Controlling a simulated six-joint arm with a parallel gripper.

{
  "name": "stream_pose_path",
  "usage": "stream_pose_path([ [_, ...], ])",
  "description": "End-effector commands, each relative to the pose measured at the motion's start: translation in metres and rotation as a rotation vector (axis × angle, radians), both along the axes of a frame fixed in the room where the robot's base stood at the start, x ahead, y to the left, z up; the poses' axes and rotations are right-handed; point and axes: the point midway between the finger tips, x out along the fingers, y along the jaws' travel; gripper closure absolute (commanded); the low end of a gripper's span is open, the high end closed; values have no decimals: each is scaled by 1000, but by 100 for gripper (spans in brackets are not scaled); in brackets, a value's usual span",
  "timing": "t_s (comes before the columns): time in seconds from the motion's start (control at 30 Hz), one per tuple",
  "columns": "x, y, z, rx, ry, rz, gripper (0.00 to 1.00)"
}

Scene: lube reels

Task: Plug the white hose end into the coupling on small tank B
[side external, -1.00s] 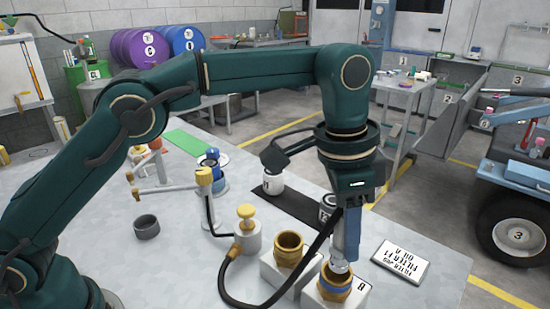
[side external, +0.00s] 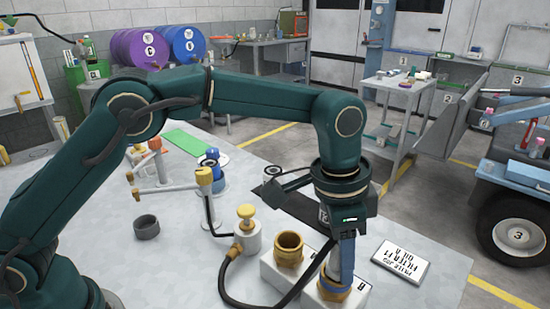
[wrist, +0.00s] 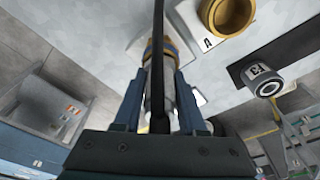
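My gripper (side external: 341,270) points down over small tank B (side external: 314,298), at the front right of the bench. In the wrist view its two blue fingers (wrist: 159,78) are shut on the white hose end (wrist: 170,98), partly hidden behind the black hose. The coupling on tank B (side external: 334,291) is a brass ring, which also shows just beyond the fingertips in the wrist view (wrist: 149,51). The hose end is lined up with the coupling and reaches down to it. The fingers hide how deep it sits. The black hose (side external: 233,290) loops across the bench.
Small tank A stands beside tank B with its own brass coupling (side external: 289,246). A yellow-knobbed white fitting (side external: 247,231) and a grey ring (side external: 146,227) stand to the left. A label plate (side external: 401,262) lies to the right. A dark mat with canisters lies behind.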

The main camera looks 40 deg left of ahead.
Motion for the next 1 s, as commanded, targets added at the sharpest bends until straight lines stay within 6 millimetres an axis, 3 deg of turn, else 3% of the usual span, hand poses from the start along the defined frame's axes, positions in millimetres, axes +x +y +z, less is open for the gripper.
stream_pose_path([
  [0.43, 0, 0, 4, -1, -1, 0, 34],
  [0.77, -4, 5, 55, -2, -4, 1, 34],
  [1.0, -7, 7, 74, 1, -1, 1, 34],
])
